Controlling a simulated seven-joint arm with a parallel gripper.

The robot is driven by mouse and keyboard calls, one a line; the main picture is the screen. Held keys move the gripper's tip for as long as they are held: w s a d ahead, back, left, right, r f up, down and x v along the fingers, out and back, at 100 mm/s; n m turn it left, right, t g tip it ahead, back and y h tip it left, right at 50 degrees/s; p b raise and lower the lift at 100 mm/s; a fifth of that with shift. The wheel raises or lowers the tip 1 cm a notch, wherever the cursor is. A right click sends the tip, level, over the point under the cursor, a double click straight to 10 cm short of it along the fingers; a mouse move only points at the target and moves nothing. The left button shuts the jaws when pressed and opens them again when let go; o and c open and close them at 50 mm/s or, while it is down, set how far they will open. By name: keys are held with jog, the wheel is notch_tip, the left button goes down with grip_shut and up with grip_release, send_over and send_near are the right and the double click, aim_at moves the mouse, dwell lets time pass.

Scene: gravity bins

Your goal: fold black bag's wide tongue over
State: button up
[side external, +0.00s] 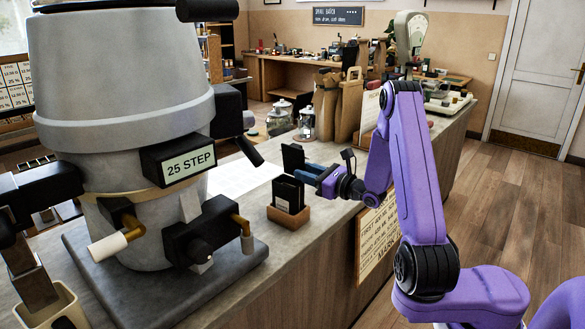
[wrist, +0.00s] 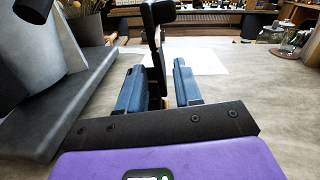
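A black bag (side external: 289,194) stands upright in a small brown holder (side external: 288,218) on the counter, left of my gripper (side external: 309,173) in the side view. A black upright panel (side external: 293,158) rises above it, apparently the bag's tongue. In the wrist view the black bag (wrist: 155,62) shows as a narrow upright shape, with a wider top (wrist: 158,13). My gripper (wrist: 159,72) has its blue fingers apart, one on each side of that shape. I see no clear contact. The bag's lower part is mostly hidden in the wrist view.
A large grey machine (side external: 120,75) with black clamps and a "25 STEP" label stands left on a dark slab (side external: 250,262). White paper (side external: 240,178) lies behind the bag. Glass jars (side external: 306,122) and brown paper bags (side external: 347,108) stand farther back.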

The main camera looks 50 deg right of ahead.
aim_at(284, 164)
jog(key=shift+w+a, duration=0.1)
jog(key=shift+w, duration=2.65)
grip_shut()
